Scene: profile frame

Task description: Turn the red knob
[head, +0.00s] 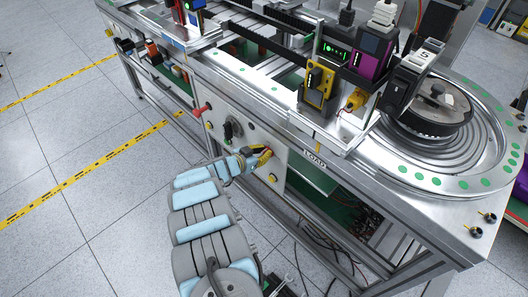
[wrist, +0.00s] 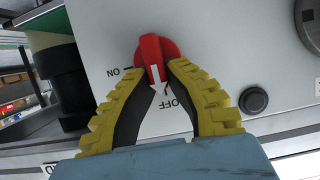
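The red knob (wrist: 152,50) sits on a light panel in the wrist view, with a white arrow on its grip. The arrow points down towards the OFF label (wrist: 172,101); the ON label (wrist: 119,72) is to its left. My gripper (wrist: 158,74) has its yellow-ridged fingers on both sides of the knob's grip, tips closed in against it. In the head view my gripper (head: 262,154) is at the cabinet's front panel, and only a little red of the knob shows by the fingertips.
A dark round button (wrist: 253,100) is right of the knob in the wrist view.

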